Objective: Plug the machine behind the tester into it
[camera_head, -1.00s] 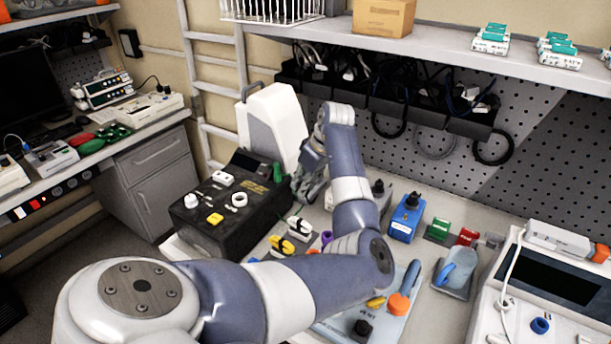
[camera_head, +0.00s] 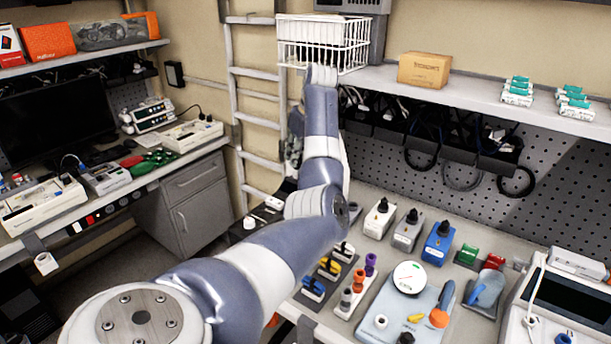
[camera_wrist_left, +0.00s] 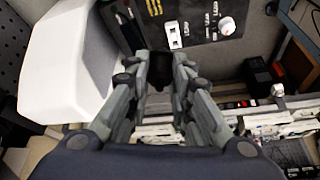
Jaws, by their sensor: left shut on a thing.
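The tester is a black box with knobs and sockets. In the left wrist view its panel (camera_wrist_left: 205,50) is at the top, and in the head view only a part of it (camera_head: 262,216) shows behind my arm. My left gripper (camera_wrist_left: 160,75) is shut on a dark, plug-like thing (camera_wrist_left: 160,66) and is above and apart from the tester panel. In the head view the gripper (camera_head: 293,150) is partly hidden behind my forearm. My right gripper is out of view.
Right of the arm, the bench holds a blue box (camera_head: 437,245), a grey one (camera_head: 408,232), colored connectors and a pale plate with a round dial (camera_head: 409,279). A ladder (camera_head: 260,120) stands behind. A shelf with a white wire basket (camera_head: 320,45) overhangs the bench.

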